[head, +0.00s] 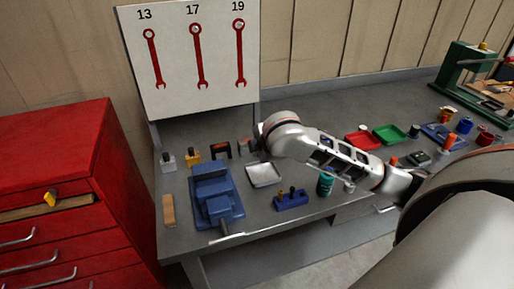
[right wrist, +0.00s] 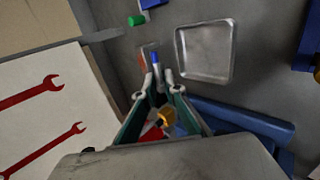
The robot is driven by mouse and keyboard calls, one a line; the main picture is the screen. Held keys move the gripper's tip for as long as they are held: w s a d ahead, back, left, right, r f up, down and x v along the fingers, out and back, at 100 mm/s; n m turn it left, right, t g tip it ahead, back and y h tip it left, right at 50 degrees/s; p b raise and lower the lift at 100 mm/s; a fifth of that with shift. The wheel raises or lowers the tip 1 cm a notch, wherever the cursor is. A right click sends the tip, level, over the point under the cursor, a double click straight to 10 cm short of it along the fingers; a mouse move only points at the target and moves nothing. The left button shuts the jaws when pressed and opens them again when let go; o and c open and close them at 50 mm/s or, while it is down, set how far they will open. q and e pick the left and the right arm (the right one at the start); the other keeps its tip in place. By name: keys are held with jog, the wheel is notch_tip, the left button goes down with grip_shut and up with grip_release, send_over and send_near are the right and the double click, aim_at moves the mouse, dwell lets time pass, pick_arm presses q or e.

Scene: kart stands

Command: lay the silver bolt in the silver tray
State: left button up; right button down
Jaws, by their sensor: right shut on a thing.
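The silver tray (head: 264,175) is a shallow square pan on the grey bench, right of the blue vise. It also shows in the right wrist view (right wrist: 207,78), to the right of the fingertips, and looks empty. My right gripper (right wrist: 158,80) is shut on a slim grey piece (right wrist: 157,73), which seems to be the silver bolt; the fingers hide most of it. In the head view the right gripper (head: 258,138) is behind the tray, near the back of the bench, mostly hidden by its own wrist. My left gripper is not in view.
A blue vise (head: 212,190) stands left of the tray. A blue block with pegs (head: 291,200) and a teal can (head: 325,184) are to its right. Several small pieces, one yellow (head: 193,156), line the back. Red (head: 362,140) and green (head: 391,134) trays lie farther right.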

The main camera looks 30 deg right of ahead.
jog(key=shift+s+f, duration=0.1)
jog(key=shift+f, duration=1)
notch_tip(320, 180, down, 2)
jog(key=shift+f, duration=0.15)
jog(key=shift+f+b, duration=0.4)
jog(key=shift+f, duration=0.55)
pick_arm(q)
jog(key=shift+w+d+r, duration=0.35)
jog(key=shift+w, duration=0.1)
pick_arm(e)
jog(key=shift+f, duration=0.15)
jog(key=c, duration=2)
grip_release()
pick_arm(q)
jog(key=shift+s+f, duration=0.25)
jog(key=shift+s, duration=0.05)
